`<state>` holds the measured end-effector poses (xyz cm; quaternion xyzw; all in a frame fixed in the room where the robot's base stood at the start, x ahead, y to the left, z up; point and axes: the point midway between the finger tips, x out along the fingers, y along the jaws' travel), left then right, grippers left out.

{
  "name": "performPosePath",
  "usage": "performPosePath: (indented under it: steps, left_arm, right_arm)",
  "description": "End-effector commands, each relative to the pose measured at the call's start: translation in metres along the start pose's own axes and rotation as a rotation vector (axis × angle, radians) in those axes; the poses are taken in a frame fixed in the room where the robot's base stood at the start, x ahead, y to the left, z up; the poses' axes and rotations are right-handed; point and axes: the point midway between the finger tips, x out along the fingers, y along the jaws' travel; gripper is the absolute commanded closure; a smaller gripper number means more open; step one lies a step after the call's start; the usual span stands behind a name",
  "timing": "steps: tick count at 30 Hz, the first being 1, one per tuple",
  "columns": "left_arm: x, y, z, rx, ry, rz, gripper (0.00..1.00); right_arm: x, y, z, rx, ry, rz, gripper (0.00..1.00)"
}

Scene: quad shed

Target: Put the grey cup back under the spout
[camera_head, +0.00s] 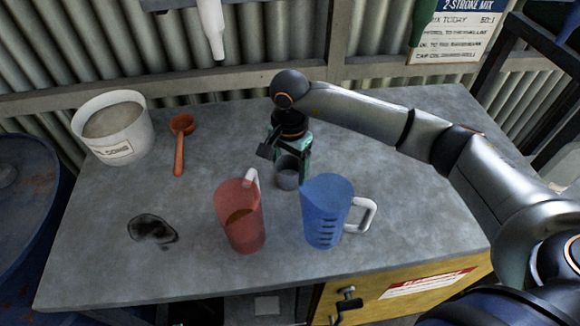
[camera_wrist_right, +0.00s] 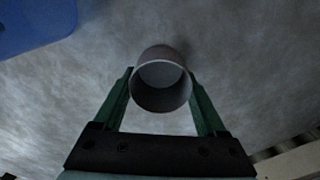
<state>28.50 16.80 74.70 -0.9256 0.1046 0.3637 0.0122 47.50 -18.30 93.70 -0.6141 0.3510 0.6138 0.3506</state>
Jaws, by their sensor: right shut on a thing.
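The small grey cup (camera_head: 287,174) is upright behind and between the two jugs in the head view. My right gripper (camera_head: 290,160) is shut on it, and the green fingers grip its sides. The wrist view shows the cup (camera_wrist_right: 161,85) between the two fingertips (camera_wrist_right: 161,90), with its open mouth toward the camera. I cannot tell whether its base touches the bench. A white spout (camera_head: 213,30) hangs at the top left of the head view, in front of the corrugated wall, well away from the cup. My left gripper is not in view.
A red jug (camera_head: 240,222) with some liquid and a blue jug (camera_head: 326,215) stand in front of the cup. The bench (camera_head: 225,120) below the spout is clear.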

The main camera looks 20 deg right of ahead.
Motion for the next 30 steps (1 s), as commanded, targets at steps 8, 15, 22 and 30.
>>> performPosePath:
  steps: [8, 15, 22, 30]
  left_arm:
    - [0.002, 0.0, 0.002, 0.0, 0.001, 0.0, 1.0]
    - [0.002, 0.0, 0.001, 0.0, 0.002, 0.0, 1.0]
    - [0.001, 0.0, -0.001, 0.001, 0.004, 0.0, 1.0]
    - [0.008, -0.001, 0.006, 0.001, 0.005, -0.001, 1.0]
  right_arm:
    - [0.002, 0.0, 0.0, 0.001, 0.0, 0.0, 0.09]
    - [0.002, 0.0, 0.0, 0.001, 0.0, 0.0, 0.0]
    - [-0.006, -0.001, -0.001, 0.001, 0.001, -0.003, 0.0]
    - [-0.062, -0.002, -0.001, 0.001, 0.003, -0.007, 0.0]
